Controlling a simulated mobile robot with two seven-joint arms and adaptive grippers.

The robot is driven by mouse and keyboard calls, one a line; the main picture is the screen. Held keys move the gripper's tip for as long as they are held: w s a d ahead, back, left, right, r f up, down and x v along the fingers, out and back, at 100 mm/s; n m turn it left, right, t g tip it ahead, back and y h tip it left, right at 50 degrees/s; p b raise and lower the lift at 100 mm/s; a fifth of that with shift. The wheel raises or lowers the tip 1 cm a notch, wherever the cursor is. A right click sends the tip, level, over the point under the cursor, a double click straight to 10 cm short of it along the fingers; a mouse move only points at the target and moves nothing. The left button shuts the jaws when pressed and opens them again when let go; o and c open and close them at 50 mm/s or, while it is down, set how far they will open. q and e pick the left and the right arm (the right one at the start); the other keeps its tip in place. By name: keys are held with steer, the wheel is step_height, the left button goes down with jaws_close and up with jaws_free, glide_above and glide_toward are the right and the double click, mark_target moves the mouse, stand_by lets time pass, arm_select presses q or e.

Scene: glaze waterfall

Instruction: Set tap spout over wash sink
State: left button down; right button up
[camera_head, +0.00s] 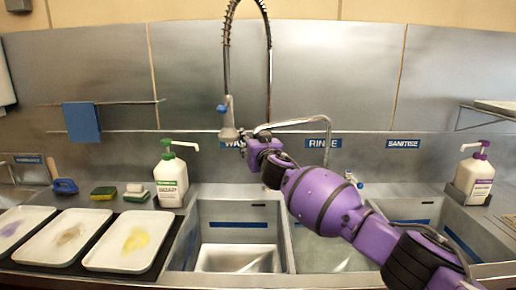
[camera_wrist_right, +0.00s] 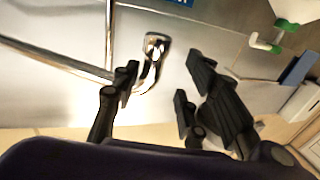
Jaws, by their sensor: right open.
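The silver tap spout (camera_head: 292,122) runs left from its riser at the back of the sinks, toward the WASH label. Its left end comes down behind my right wrist, above the back of the wash sink (camera_head: 238,204), the left basin. My purple right arm crosses the middle basin. In the right wrist view my right gripper (camera_wrist_right: 160,80) is open. A curved chrome piece (camera_wrist_right: 153,48), probably the spout's end, shows between and beyond its fingertips; I cannot tell if they touch. The fingers are mostly hidden in the head view. My left gripper is not in view.
A spray head (camera_head: 228,118) hangs from a coiled hose just left of my wrist. A green-topped bottle (camera_head: 171,182), sponges (camera_head: 103,193) and trays (camera_head: 130,242) stand left. The rinse basin (camera_head: 335,248) lies under my arm. A purple-topped bottle (camera_head: 474,178) stands right.

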steer(key=v, duration=0.6)
